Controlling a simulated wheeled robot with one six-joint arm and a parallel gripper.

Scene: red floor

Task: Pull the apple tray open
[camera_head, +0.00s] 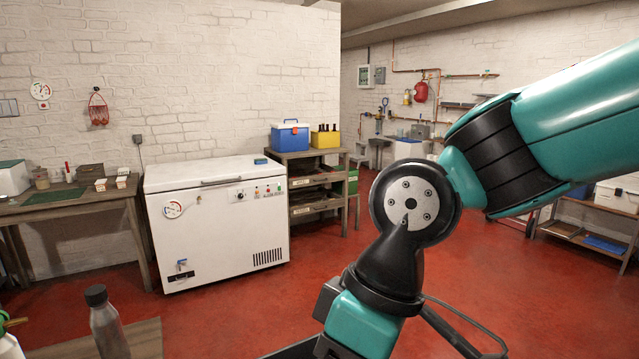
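A wooden rack (341,162) stands just right of the white chest freezer, with shallow slatted trays (316,205) on its lower levels. Small pale labels show on the tray fronts, too small to read, so I cannot tell which is the apple tray. No apples can be made out. The trays look pushed in. My teal and black arm crosses the right side and bends down at the bottom centre, well in front of the rack. My gripper's fingers are not in view.
The white chest freezer (218,228) stands left of the rack. A blue cooler (290,138) and yellow crate (325,140) sit on the rack's top. A bottle (107,325) stands on a near wooden surface (148,340). Red floor (300,280) lies open before the rack.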

